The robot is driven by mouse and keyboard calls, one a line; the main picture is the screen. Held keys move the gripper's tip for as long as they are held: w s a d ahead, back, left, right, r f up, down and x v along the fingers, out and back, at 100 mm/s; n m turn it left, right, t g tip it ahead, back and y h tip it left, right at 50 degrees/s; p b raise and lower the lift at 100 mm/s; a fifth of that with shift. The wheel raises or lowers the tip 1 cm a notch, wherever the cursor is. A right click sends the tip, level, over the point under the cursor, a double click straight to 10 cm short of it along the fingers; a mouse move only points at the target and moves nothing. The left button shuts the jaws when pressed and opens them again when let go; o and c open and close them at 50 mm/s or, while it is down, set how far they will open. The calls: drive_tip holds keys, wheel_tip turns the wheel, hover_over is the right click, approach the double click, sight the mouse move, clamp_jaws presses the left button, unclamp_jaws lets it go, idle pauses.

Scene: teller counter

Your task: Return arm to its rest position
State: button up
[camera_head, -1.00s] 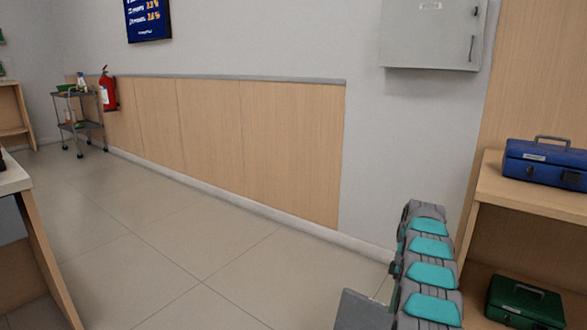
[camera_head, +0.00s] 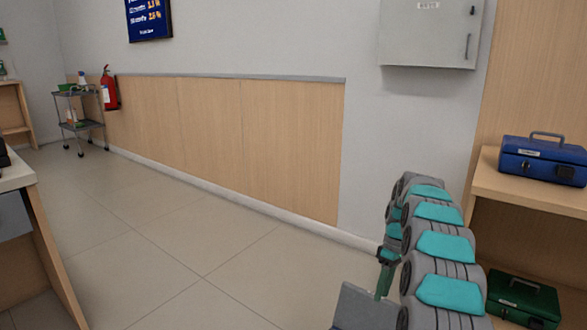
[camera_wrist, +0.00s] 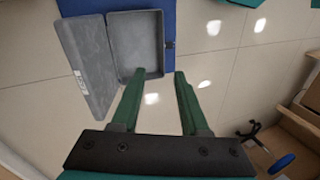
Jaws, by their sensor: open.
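My gripper (camera_wrist: 158,80) shows in the wrist view with its two green fingers spread apart and nothing between them. Beyond the fingertips is an open grey box (camera_wrist: 122,48) with an empty-looking inside and its lid (camera_wrist: 85,65) swung out to the left. I cannot tell whether the fingertips touch it. In the head view my arm (camera_head: 440,245), grey with teal panels, rises at the lower right. My gripper (camera_head: 384,280) shows only in part beside the arm, with a dark green finger pointing down.
A grey panel (camera_head: 365,308) shows below the gripper. A wooden shelf unit (camera_head: 540,195) stands close right of the arm, with a blue cash box (camera_head: 543,160) on top and a green one (camera_head: 523,300) below. A counter (camera_head: 40,230) is at left; the floor (camera_head: 170,240) between is clear.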

drive_tip(key=s+a+r+m, duration=0.1)
drive_tip(key=s+a+r, duration=0.25)
drive_tip(key=s, duration=0.35)
drive_tip(key=s+a+r+m+h+b, duration=0.1)
drive_tip(key=s+a+r+m, duration=0.2)
drive_tip(key=s, duration=0.4)
drive_tip(key=s+a+r, duration=0.3)
drive_tip(key=s+r, duration=0.1)
drive_tip(key=s, duration=0.3)
drive_tip(key=s+f+m+b, duration=0.1)
drive_tip(key=s+f+m, duration=0.1)
drive_tip(key=s, duration=1)
drive_tip(key=s+f+m+t+h, duration=0.1)
drive_tip(key=s+f+m, duration=0.1)
drive_tip(key=s, duration=1)
drive_tip(key=shift+s+a+f+m+b, duration=0.15)
drive_tip(key=shift+s+a+m+b, duration=0.15)
drive_tip(key=shift+s+m+b, duration=0.15)
